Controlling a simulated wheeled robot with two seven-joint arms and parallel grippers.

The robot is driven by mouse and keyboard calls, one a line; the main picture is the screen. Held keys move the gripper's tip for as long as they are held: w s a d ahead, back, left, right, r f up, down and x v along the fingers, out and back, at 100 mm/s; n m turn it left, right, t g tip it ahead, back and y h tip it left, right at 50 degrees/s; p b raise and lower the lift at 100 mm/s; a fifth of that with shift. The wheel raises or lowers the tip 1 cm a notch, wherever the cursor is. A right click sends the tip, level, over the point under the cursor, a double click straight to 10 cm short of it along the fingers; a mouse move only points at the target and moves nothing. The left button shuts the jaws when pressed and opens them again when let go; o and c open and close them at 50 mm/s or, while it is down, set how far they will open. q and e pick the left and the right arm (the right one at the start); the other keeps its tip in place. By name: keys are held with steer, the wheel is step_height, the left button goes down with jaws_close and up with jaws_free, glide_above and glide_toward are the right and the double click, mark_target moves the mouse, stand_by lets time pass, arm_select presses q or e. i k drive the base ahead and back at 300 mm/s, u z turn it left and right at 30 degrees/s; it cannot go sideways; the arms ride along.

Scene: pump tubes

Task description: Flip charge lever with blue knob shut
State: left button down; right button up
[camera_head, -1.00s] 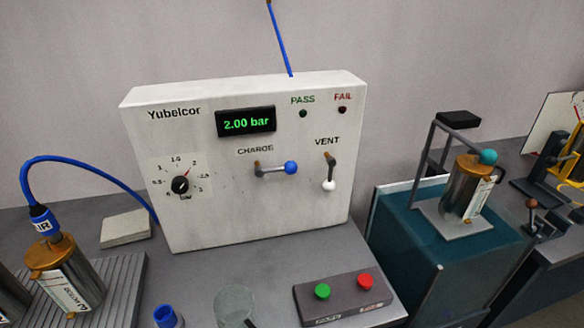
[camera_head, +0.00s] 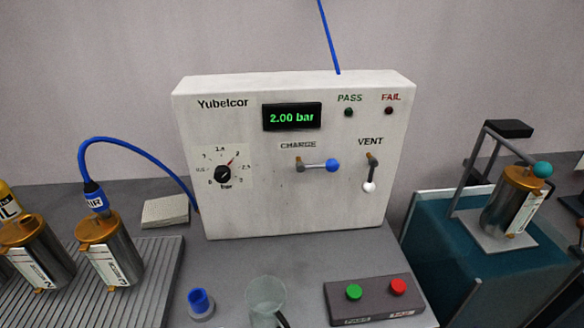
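The charge lever with its blue knob (camera_head: 332,166) is on the front of the white Yubelcor panel (camera_head: 240,135), under the CHARGE label. Its arm lies level, with the knob to the right of the brass pivot. The vent lever with a white knob (camera_head: 369,187) hangs down under the VENT label. The display (camera_head: 292,117) reads 2.00 bar. The dial (camera_head: 223,174) points to about 2. Neither of my grippers is in view.
A blue hose (camera_head: 135,147) runs from the panel's left side to a metal canister (camera_head: 107,250) on a ribbed tray. A box with green and red buttons (camera_head: 372,299), a clear cup (camera_head: 265,299) and a blue-topped fitting (camera_head: 199,303) stand in front. A teal stand (camera_head: 430,240) is at right.

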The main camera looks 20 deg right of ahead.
mark_target(332, 165)
steer(key=k, duration=0.2)
steer(key=z, duration=0.85)
